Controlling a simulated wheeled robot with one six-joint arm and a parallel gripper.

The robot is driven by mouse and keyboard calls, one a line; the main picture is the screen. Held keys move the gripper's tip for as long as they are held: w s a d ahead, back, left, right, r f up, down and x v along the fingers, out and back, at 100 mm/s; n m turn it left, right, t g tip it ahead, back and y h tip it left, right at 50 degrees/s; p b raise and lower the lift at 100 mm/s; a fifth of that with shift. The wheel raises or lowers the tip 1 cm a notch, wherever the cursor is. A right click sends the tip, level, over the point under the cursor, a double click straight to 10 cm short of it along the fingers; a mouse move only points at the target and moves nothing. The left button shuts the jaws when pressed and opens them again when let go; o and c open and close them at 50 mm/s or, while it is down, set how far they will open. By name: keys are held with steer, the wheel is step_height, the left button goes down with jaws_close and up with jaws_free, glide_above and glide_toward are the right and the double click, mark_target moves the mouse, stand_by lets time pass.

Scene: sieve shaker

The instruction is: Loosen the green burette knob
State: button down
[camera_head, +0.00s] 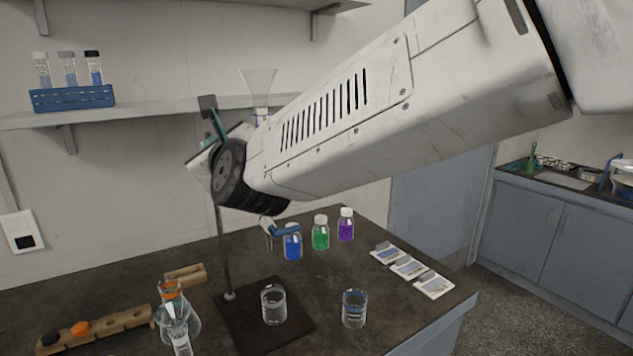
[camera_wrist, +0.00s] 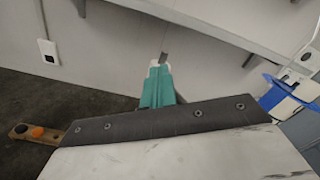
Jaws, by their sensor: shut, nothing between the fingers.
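In the wrist view my gripper (camera_wrist: 159,66) is shut and empty, its teal fingers together with pale tips. A thin grey rod end shows just beyond the tips; I cannot tell whether they touch. In the head view my arm hides most of the gripper; only a teal strip shows left of the dark wrist joint. The burette is mostly hidden behind my arm. I cannot make out the green knob in either view.
The stand (camera_head: 224,250) rises from a dark base plate with a beaker (camera_head: 274,305) on it. Another beaker (camera_head: 354,309), a flask (camera_head: 178,312) and blue, green (camera_head: 320,234) and purple bottles stand on the dark bench. A shelf holds a blue tube rack (camera_head: 72,98).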

steer(key=shift+s+a+f, duration=0.1)
steer(key=shift+a+f, duration=0.05)
steer(key=shift+f, duration=0.05)
steer(key=shift+s+a+f, duration=0.25)
steer(key=shift+a, duration=0.2)
steer(key=v, duration=0.6)
steer(key=shift+a+r, duration=0.2)
steer(key=shift+r, duration=0.15)
steer(key=shift+s, duration=0.1)
